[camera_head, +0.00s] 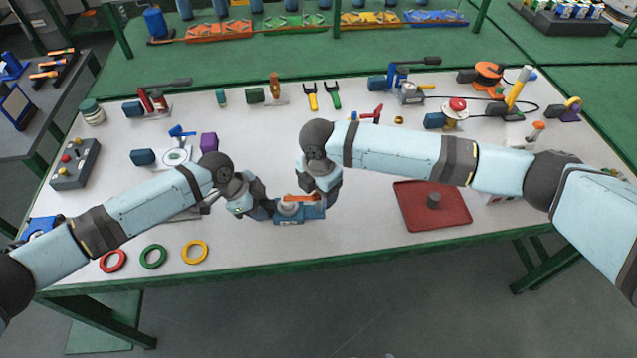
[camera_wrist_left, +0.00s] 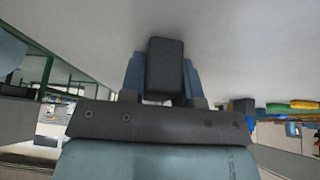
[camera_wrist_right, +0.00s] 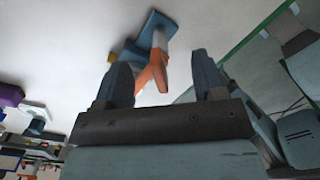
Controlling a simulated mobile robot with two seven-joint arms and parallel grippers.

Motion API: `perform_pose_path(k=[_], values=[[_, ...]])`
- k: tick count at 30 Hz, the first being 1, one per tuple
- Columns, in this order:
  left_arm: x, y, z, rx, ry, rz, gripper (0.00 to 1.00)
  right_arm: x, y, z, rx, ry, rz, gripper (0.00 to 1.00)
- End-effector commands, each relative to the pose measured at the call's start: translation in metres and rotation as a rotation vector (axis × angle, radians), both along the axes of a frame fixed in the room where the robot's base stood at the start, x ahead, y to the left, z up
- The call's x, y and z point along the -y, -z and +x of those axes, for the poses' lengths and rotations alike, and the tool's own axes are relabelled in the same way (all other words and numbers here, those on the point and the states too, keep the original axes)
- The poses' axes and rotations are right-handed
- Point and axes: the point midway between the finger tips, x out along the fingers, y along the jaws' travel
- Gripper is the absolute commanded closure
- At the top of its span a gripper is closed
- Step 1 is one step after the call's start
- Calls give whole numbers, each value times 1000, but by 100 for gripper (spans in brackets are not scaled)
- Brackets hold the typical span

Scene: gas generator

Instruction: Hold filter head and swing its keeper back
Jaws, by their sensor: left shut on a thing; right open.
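The filter unit is a blue base (camera_head: 289,220) with a pale round part and an orange keeper (camera_head: 300,198) near the table's front edge. In the right wrist view, the blue base (camera_wrist_right: 155,22) and forked orange keeper (camera_wrist_right: 153,72) show. My left gripper (camera_head: 266,208) is at the unit's left side. In the left wrist view it is shut on a dark block (camera_wrist_left: 165,70), apparently the filter head. My right gripper (camera_head: 312,193) is open above the keeper. In the right wrist view its fingers (camera_wrist_right: 160,76) stand either side of the keeper; contact is unclear.
A red tray (camera_head: 410,214) holding a dark cylinder lies to the right. Red, green and yellow rings (camera_head: 195,252) lie front left. A purple block (camera_head: 209,142) and a white disc fixture stand behind my left arm. Many tools line the table's back. The table's middle is largely clear.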

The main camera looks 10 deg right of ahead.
Motion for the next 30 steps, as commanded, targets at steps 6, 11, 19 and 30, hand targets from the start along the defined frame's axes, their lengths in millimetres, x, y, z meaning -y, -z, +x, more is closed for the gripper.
perform_pose_path(k=[6,11,19,30], values=[[0,0,0,0,0,0,100,0,-8,0,1,1,1,36],[0,0,0,0,0,0,100,0,-28,0,1,2,1,36],[0,0,0,0,0,0,100,0,-60,0,1,1,1,36],[0,0,0,0,0,0,100,0,-70,0,0,2,0,36]])
